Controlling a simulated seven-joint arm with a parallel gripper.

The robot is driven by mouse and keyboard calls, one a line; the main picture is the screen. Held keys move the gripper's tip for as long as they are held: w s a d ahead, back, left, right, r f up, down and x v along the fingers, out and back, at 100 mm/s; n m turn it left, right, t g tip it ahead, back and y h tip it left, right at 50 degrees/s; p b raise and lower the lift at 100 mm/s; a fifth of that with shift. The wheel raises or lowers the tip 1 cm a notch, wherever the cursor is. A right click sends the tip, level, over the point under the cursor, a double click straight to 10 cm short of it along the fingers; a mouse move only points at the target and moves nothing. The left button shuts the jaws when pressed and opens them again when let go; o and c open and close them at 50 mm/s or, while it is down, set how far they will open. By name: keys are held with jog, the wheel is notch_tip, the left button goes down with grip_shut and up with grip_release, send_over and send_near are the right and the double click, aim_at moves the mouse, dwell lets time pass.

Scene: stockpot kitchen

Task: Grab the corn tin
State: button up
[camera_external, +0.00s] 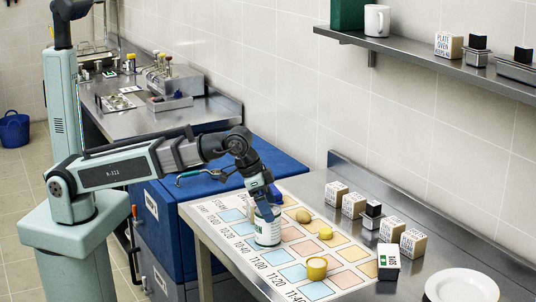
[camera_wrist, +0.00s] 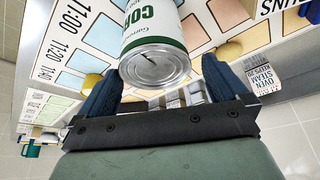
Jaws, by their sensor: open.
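The corn tin (camera_external: 267,232) is a white can with green lettering and a green band, standing upright on the printed time chart (camera_external: 222,215). In the wrist view the corn tin (camera_wrist: 157,50) shows its metal end and part of the letters "COR". My gripper (camera_external: 264,207) is at the top of the tin from above and hides part of it. In the wrist view my gripper (camera_wrist: 160,82) is open, with one blue finger on each side of the tin's end. I cannot tell whether either finger touches it.
Yellow round items (camera_external: 316,268) lie on chart squares to the right of the tin. A white plate (camera_external: 461,288) is at the right. A wall shelf (camera_external: 430,62) hangs above.

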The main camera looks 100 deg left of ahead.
aim_at(268, 226)
jog(key=shift+w+d+f, duration=0.1)
jog(key=shift+f, duration=0.95)
jog(key=shift+w+d+f, duration=0.1)
jog(key=shift+f, duration=0.9)
jog(key=shift+w+a+f, duration=0.1)
jog(key=shift+w+f, duration=0.15)
jog(key=shift+f, duration=0.35)
jog(key=c, duration=1.3)
jog(key=shift+o, duration=0.2)
jog(key=shift+r, duration=0.15)
